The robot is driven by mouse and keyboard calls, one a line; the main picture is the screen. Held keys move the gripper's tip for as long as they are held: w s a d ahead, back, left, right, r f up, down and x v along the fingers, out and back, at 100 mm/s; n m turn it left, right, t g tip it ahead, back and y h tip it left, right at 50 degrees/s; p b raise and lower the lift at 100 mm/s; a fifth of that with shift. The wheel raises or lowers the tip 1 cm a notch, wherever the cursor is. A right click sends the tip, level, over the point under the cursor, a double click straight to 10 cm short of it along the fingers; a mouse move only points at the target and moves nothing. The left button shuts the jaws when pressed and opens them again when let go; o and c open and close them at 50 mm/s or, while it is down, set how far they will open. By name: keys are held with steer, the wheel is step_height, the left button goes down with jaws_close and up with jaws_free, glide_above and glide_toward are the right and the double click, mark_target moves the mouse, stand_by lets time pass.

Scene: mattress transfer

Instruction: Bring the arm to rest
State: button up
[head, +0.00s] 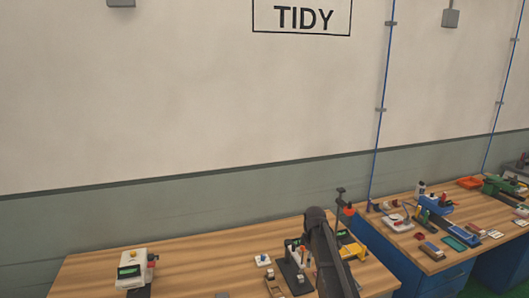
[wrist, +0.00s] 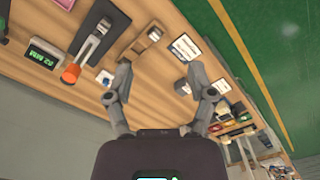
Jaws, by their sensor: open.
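My gripper (wrist: 160,82) shows in the wrist view with its two fingers spread apart and nothing between them. Behind the fingers lies a wooden bench top, seen tilted. In the head view, my dark arm rises from the bottom edge in front of the near bench (head: 210,268). The gripper's fingers cannot be made out in that view.
On the near bench stand a pale device with a green display (head: 130,270) and a small white block (head: 263,260). A second bench (head: 400,238) at the right holds several tools and parts. The wrist view shows green floor (wrist: 225,30) beyond the bench edge.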

steer(key=s+f+m+b, duration=0.5)
steer(key=s+m, duration=0.1)
steer(key=s, duration=0.7)
steer(key=s+f+m+b, duration=0.6)
steer(key=s+m, duration=0.1)
steer(key=s, duration=0.6)
steer(key=shift+s+f, duration=0.15)
steer(key=shift+f, duration=0.05)
